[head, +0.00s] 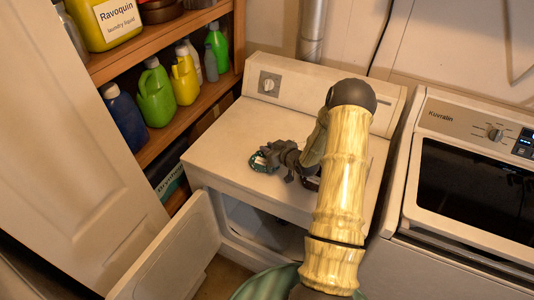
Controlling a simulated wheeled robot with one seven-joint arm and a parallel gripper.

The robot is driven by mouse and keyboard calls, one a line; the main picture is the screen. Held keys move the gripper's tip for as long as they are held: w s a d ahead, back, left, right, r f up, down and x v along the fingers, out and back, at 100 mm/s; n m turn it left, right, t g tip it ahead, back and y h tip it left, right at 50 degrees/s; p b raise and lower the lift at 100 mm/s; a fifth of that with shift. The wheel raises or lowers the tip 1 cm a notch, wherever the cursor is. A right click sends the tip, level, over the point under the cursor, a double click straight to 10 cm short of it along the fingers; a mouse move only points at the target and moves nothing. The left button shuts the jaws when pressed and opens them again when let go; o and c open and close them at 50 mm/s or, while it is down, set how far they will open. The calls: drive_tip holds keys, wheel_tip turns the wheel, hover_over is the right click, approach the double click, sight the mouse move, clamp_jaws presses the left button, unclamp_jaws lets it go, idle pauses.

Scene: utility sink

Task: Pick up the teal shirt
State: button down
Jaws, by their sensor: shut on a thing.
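My gripper (273,156) is over the white dryer top, left of my arm, with its fingers pointing left. Only a small part of the shirt shows at the fingertips. I cannot tell whether it touches the dryer top or hangs just above it. My arm crosses the right part of the dryer and hides what lies behind it.
The dryer (225,140) has its front door (175,255) swung open to the left. A green ribbed object (262,284) is partly visible at the bottom edge. Shelves with several bottles (157,92) stand at left, and a second machine (470,180) at right.

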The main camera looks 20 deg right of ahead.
wheel_tip(320, 180, up, 10)
drive_tip(key=shift+f+b, duration=0.1)
drive_tip(key=shift+b, duration=0.95)
